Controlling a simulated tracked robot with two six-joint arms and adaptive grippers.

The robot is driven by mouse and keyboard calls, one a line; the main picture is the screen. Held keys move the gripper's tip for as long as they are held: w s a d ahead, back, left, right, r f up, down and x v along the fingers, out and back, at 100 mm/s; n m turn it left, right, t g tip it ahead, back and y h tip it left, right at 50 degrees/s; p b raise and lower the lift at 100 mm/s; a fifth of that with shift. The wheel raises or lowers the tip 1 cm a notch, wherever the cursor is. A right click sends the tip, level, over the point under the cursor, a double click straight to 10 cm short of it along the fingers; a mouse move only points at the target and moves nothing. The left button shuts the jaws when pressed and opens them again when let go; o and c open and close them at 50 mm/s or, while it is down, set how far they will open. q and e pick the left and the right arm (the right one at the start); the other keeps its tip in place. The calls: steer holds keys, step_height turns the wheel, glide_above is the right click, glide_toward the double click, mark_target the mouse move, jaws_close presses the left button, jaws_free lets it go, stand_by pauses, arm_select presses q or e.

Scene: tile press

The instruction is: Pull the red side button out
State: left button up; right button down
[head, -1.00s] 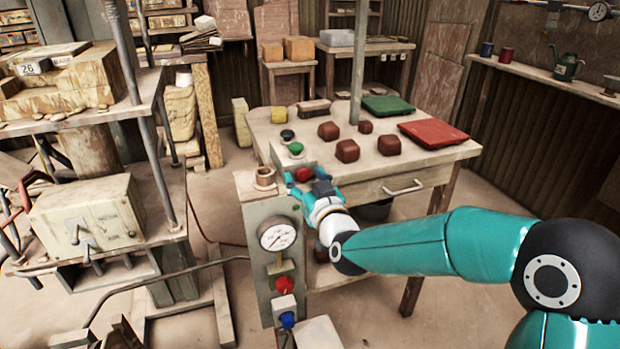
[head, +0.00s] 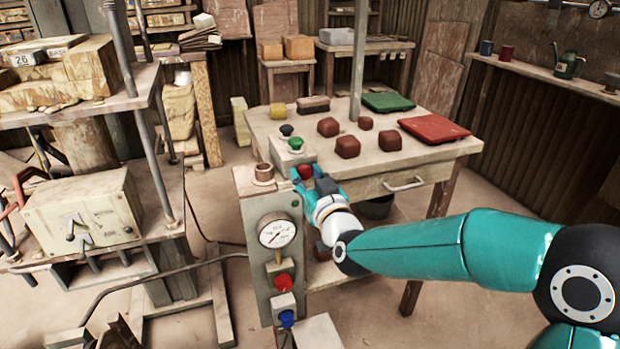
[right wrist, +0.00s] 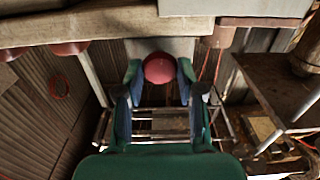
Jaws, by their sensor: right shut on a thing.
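The red side button (head: 304,171) is a round red knob beside the top of the grey control post (head: 254,215). My right gripper (head: 306,179) is at this knob, with its teal fingers around it. In the right wrist view the red knob (right wrist: 159,68) sits between the two fingertips, which are shut on it. How far the knob stands out from its mount is hidden by the fingers. My left gripper is not in view.
The post also carries a gauge (head: 277,230), a lower red button (head: 283,283) and a blue knob (head: 287,318). A green button (head: 295,143) stands behind. The wooden table (head: 425,160) with brown blocks lies just beyond my right arm.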

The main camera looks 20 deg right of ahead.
steer(key=c, duration=0.7)
jaws_free()
steer(key=shift+s, duration=0.1)
steer(key=shift+s, duration=0.2)
steer(key=s, duration=1.1)
steer(key=shift+s+d, duration=0.2)
steer(key=shift+s, duration=0.1)
steer(key=shift+d+f, duration=0.1)
